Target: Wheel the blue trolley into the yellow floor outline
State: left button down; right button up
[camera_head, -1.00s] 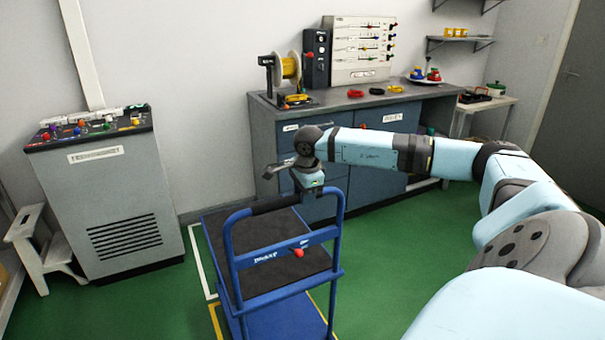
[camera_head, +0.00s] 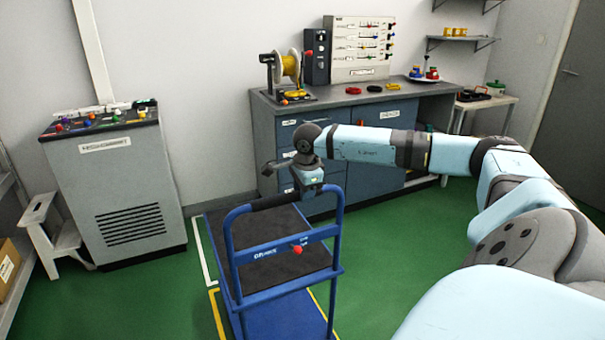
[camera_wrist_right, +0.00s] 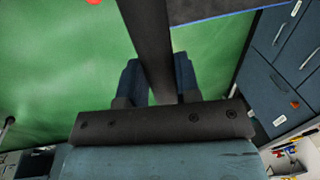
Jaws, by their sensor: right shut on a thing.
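The blue trolley (camera_head: 285,287) stands upright on the green floor in the head view, with a dark top deck and a black-gripped push handle (camera_head: 275,202). My right gripper (camera_head: 306,186) is at the handle's top bar. In the right wrist view its two fingers (camera_wrist_right: 160,85) straddle the dark handle bar (camera_wrist_right: 152,45), shut on it. Part of the yellow floor outline (camera_head: 216,312) shows at the trolley's left, with another piece at its right (camera_head: 319,303). The trolley hides the rest of the outline. My left gripper is not in view.
A white floor line (camera_head: 202,252) runs left of the trolley. A grey cabinet (camera_head: 127,220) and a white step stool (camera_head: 52,238) stand at the left. A blue-drawered workbench (camera_head: 370,165) stands behind the trolley. Green floor (camera_head: 400,235) is clear at the right.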

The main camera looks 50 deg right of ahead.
jog(key=shift+s+a, duration=0.1)
jog(key=shift+s, duration=0.05)
jog(key=o, duration=0.8)
jog(key=shift+s+r, duration=0.1)
jog(key=shift+r, duration=0.05)
jog(key=shift+o, duration=1)
jog(key=shift+w+f, duration=0.2)
jog(key=shift+w, duration=0.05)
pick_arm(q)
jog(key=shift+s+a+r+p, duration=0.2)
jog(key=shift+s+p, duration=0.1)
jog(key=shift+p, duration=0.5)
pick_arm(e)
notch_tip(320, 180, up, 14)
jog(key=s, duration=0.2)
jog(key=shift+a+f, duration=0.15)
jog(key=shift+a, duration=0.3)
